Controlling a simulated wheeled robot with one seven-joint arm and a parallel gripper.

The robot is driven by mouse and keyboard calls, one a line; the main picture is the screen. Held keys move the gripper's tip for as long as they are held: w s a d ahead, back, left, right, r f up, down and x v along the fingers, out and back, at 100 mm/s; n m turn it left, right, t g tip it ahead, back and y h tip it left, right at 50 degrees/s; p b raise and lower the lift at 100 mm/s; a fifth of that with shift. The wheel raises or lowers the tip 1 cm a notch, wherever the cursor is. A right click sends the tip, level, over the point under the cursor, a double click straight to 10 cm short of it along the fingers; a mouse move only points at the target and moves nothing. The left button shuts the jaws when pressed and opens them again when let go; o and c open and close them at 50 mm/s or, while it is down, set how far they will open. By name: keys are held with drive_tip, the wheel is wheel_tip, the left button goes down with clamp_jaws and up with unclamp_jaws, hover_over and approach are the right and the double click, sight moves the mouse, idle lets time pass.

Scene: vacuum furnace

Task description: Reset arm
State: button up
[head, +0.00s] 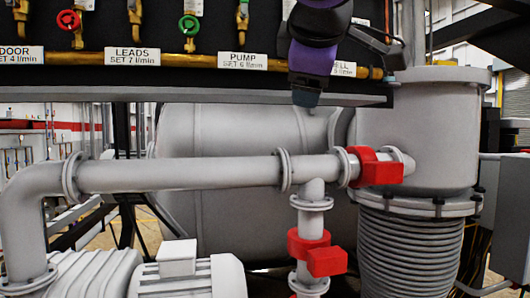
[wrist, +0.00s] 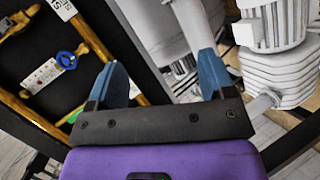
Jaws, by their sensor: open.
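My gripper (wrist: 162,60) shows in the wrist view with two blue fingers spread wide apart and nothing between them. In the head view my gripper (head: 306,97) is at the top, right of centre, pointing down. It hangs in front of the dark panel and its lower edge, and hides part of a label there. My purple and black arm comes in from the top edge. The gripper appears empty and clear of the pipes below it.
A panel with valves, a brass pipe (head: 160,59) and labels (head: 130,55) spans the top. A grey horizontal pipe (head: 180,174) with red valves (head: 376,168) crosses below. A ribbed bellows column (head: 410,255) stands right; a pump motor (wrist: 272,25) shows in the wrist view.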

drive_tip(key=s+d+f+m+g+h, duration=0.1)
drive_tip(key=s+d+f+m+g, duration=0.2)
drive_tip(key=d+f, duration=0.5)
drive_tip(key=s+d+f+m+g, duration=0.2)
drive_tip(key=d+f+m, duration=0.2)
drive_tip(key=d+f, duration=0.4)
drive_tip(key=s+d+f+m+g+y, duration=0.1)
drive_tip(key=s+d+f+m, duration=0.2)
drive_tip(key=f, duration=0.3)
drive_tip(key=s+d+f+m+g+y, duration=0.1)
drive_tip(key=s+d+f+m, duration=0.3)
drive_tip(key=s+f, duration=0.1)
drive_tip(key=shift+s+d+f+m+g, duration=0.2)
drive_tip(key=shift+s+f+m+g, duration=0.15)
drive_tip(key=shift+f, duration=0.5)
